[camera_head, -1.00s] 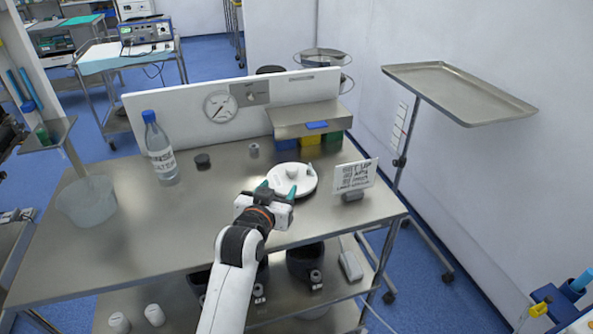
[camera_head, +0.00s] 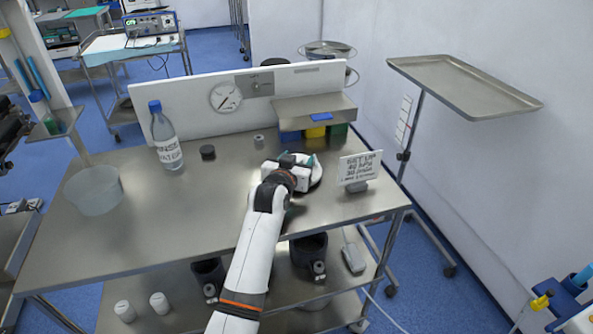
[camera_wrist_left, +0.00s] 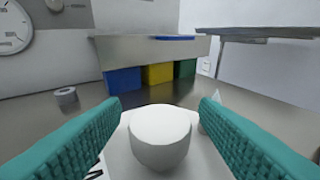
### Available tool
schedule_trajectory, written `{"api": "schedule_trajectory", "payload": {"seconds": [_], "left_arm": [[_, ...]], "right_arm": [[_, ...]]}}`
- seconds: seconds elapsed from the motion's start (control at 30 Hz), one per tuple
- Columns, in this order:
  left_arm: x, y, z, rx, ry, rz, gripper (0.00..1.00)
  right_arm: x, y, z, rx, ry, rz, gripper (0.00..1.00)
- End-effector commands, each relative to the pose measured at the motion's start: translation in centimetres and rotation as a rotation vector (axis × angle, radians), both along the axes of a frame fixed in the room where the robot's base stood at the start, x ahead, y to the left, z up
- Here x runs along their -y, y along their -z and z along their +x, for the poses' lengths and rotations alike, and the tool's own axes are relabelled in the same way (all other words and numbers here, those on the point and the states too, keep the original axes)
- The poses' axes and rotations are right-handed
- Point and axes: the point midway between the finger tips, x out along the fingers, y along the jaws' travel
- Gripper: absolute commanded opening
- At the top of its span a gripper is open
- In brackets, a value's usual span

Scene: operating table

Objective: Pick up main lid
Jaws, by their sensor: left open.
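The main lid (camera_head: 316,174) is a round white disc on the steel table, mostly hidden under my left gripper in the head view. In the left wrist view its white knob (camera_wrist_left: 160,137) stands between the teal fingers, with a gap on each side. My left gripper (camera_head: 295,159) is open over the lid, its fingers on either side of the knob and apart from it. The gripper also shows in the left wrist view (camera_wrist_left: 163,125). My right gripper is in neither view.
A sign (camera_head: 359,170) stands close to the right of the lid. Behind are a metal shelf (camera_head: 314,108) and blue, yellow and green blocks (camera_wrist_left: 158,75). A small grey cylinder (camera_wrist_left: 66,96), a black cap (camera_head: 207,152), a water bottle (camera_head: 165,138) and a clear tub (camera_head: 94,190) stand to the left.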

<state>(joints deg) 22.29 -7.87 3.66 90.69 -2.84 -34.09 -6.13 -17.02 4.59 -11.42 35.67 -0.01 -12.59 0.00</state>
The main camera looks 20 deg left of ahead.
Motion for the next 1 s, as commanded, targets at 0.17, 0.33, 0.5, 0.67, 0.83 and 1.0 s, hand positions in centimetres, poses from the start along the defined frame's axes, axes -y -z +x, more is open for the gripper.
{"api": "schedule_trajectory", "payload": {"seconds": [0.17,0.33,0.5,0.67,0.83,1.0], "left_arm": [[0.0,0.0,0.0,0.000,0.000,0.000,0.55],[0.0,0.0,0.0,0.000,0.000,0.000,0.31],[0.0,0.0,0.0,0.001,0.000,0.001,0.05],[0.0,0.0,0.0,0.001,0.000,0.001,0.05],[0.0,-1.3,0.0,0.005,-0.001,0.001,0.05],[0.0,-4.6,0.1,0.007,0.000,0.001,0.05]], "right_arm": [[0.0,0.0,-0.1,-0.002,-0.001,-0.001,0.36],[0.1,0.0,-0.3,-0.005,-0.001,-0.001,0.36],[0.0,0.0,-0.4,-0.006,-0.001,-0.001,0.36],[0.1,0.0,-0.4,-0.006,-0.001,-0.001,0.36],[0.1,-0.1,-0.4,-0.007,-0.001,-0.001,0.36],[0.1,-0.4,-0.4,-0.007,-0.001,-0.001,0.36]]}}
